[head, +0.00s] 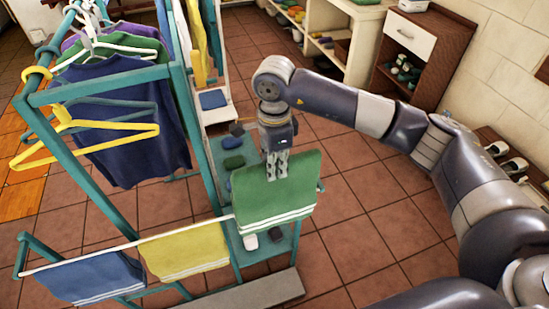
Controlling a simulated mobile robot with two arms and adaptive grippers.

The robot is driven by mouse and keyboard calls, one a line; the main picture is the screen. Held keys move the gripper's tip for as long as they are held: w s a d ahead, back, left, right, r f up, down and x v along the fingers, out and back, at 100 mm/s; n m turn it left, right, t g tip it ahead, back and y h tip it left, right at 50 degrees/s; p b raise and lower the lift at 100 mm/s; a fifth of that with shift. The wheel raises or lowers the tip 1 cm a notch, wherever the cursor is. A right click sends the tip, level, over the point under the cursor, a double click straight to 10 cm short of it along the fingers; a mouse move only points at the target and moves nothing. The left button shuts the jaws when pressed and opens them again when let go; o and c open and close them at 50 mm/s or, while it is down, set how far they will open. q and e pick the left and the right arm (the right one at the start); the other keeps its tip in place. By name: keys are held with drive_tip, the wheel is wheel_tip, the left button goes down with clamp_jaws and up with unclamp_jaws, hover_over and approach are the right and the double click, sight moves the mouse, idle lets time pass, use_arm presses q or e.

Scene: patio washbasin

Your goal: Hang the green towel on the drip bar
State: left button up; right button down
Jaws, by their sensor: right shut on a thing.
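The green towel (270,203) has white stripes near its lower edge and hangs down in front of the right end of the drip bar. My right gripper (278,170) points down and is shut on the towel's upper part. The drip bar (213,221) is a thin white rod running from lower left to the right. A blue towel (95,277) and a yellow towel (185,248) hang over it. The green towel hides the bar behind it, so I cannot tell whether it rests on the bar. My left gripper is out of view.
A teal rack (110,92) with clothes and a yellow hanger (90,140) stands at left. A teal lower shelf (263,249) holds several small shoes. A cabinet (415,48) and a shoe shelf (345,40) stand at the back. Tiled floor (355,245) is clear at right.

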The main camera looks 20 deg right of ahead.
sight(274, 185)
wheel_tip(274, 185, down, 17)
drive_tip(key=b, duration=0.7)
idle(0.4)
drive_tip(key=c, duration=1.4)
unclamp_jaws()
wheel_tip(274, 185, up, 9)
drive_tip(key=p, duration=0.3)
